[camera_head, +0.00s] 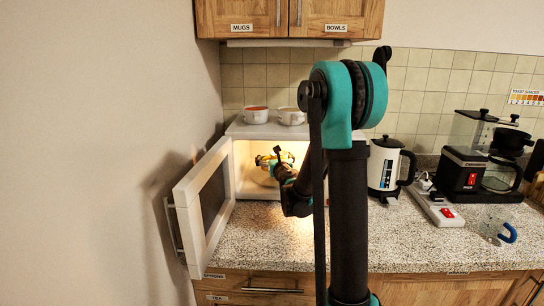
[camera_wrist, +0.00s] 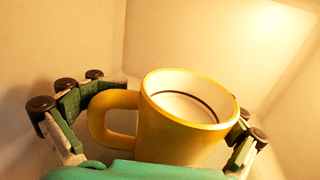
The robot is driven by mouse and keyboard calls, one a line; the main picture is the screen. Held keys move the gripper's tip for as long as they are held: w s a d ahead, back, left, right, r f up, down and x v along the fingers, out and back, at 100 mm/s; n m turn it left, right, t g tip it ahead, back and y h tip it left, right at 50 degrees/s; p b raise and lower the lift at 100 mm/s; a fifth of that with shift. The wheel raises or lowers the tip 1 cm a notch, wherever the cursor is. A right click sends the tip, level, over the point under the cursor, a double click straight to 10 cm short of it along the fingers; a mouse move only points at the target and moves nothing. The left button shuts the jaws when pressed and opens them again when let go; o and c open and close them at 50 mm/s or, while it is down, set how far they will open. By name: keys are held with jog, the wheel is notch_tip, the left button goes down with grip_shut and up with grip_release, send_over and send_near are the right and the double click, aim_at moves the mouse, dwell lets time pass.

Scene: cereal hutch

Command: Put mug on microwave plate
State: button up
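A yellow mug (camera_wrist: 185,135) with a pale inside stands out in the wrist view, its handle at the left. My gripper (camera_wrist: 165,110) has one finger by the handle and the other against the mug's right side. It appears shut on the mug. In the head view my gripper (camera_head: 274,166) is inside the lit microwave (camera_head: 228,200), and only bits of yellow from the mug (camera_head: 262,160) show there. The microwave plate is mostly hidden behind my gripper and arm. I cannot tell whether the mug touches it.
The microwave door (camera_head: 205,205) is open to the left. Two white bowls or cups (camera_head: 254,119) (camera_head: 291,119) stand on top of the microwave. A kettle (camera_head: 385,168), power strip (camera_head: 438,208) and coffee maker (camera_head: 465,170) are at the right. The front counter (camera_head: 260,245) is clear.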

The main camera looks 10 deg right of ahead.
dwell(0.7)
jog(key=shift+r, duration=0.2)
jog(key=s, duration=0.4)
jog(key=s+d, duration=0.1)
jog(key=s, duration=0.7)
jog(key=shift+d, duration=0.15)
dwell(0.4)
